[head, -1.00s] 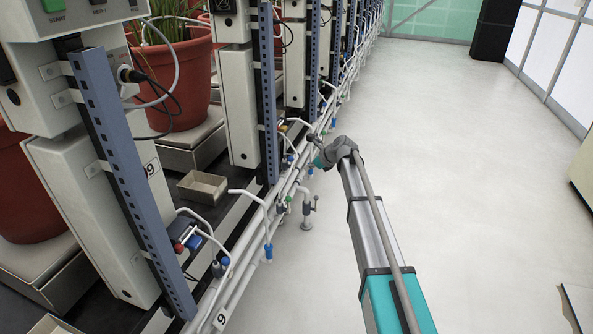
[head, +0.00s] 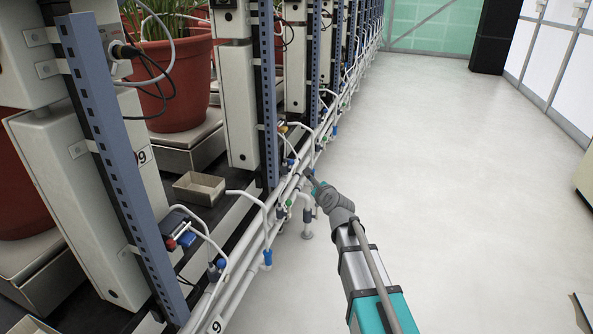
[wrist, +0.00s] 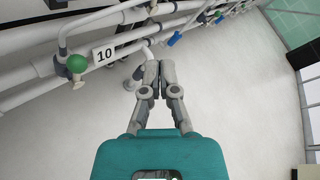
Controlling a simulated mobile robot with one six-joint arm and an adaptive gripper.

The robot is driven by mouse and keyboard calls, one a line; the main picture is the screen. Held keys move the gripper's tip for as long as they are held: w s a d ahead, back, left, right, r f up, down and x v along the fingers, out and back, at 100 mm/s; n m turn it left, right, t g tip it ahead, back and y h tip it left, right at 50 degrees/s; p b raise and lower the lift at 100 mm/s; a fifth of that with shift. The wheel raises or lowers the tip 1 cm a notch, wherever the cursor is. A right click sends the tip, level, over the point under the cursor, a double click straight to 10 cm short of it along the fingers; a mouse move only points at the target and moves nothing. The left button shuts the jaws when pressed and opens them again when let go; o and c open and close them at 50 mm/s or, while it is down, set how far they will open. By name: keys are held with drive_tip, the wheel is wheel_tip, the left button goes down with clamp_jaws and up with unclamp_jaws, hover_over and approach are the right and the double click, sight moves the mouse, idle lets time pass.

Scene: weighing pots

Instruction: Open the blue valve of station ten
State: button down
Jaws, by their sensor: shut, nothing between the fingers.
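In the wrist view a white plate marked 10 (wrist: 105,53) is fixed to the white pipes, left of my gripper (wrist: 152,66). A green round valve knob (wrist: 77,63) is just left of the plate. A blue part (wrist: 175,39) is on the pipework beyond and to the right of my fingertips; I cannot tell whether it is the station's blue valve. My gripper's fingers are together and empty, apart from the blue part.
White pipes (head: 245,270) run along the rack's foot, with hoses and several blue fittings. Blue slotted posts (head: 120,160), grey cabinets and red pots (head: 172,85) stand to the left. A plate marked 9 (head: 217,326) is nearer. Open floor (head: 440,150) lies to the right.

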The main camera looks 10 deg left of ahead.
drive_tip(key=b, duration=0.3)
approach(292, 166)
drive_tip(key=w+f, duration=0.3)
drive_tip(key=shift+w+a+r+p, duration=0.5)
drive_tip(key=shift+w+p, duration=0.05)
drive_tip(key=shift+w, duration=0.15)
drive_tip(key=shift+w+a+r+p, duration=0.5)
drive_tip(key=shift+w, duration=0.15)
